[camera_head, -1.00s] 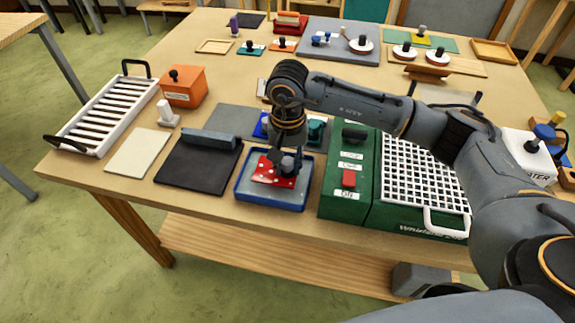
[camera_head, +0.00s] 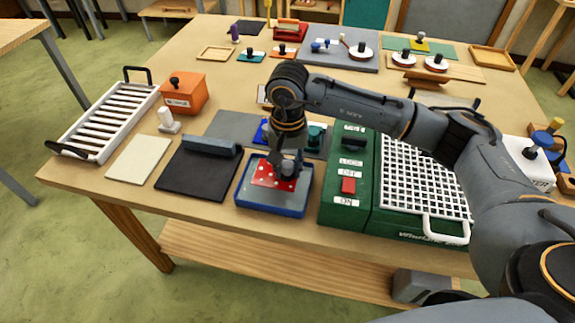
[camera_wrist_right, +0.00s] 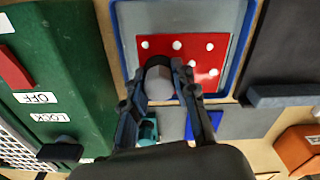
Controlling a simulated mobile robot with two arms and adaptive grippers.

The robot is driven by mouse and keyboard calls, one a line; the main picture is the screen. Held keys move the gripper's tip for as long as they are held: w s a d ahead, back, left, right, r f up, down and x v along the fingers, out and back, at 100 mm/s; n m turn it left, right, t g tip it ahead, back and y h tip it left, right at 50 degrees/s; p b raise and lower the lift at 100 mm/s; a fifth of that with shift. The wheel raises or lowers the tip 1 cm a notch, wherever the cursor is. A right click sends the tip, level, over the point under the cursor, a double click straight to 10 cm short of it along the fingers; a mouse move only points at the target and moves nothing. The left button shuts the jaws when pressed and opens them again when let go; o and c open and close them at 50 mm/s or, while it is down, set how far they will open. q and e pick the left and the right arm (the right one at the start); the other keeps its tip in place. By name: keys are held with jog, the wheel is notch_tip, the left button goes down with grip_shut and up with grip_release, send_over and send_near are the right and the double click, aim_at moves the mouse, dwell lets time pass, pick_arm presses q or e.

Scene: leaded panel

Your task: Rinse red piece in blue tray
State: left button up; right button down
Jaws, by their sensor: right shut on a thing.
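The red piece (camera_head: 264,174) is a flat red plate with white dots and a dark grey knob (camera_wrist_right: 159,80). It is inside the blue tray (camera_head: 246,201), which has a blue rim and a grey floor. My right gripper (camera_head: 289,166) is above the tray with its fingers shut on the knob of the red piece. In the right wrist view the red piece (camera_wrist_right: 200,55) lies within the tray's rim (camera_wrist_right: 245,40). I cannot tell whether it touches the tray floor. My left gripper is not in view.
Right of the tray stands a green machine (camera_head: 345,205) with a red switch and white grid. Left of it lies a black mat (camera_head: 195,178) with a dark bar. A grey mat (camera_head: 232,124) with blue and teal pieces lies behind, and a white rack (camera_head: 105,118) stands far left.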

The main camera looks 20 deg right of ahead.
aim_at(287, 163)
jog(key=shift+r, duration=0.1)
jog(key=shift+r, duration=1.4)
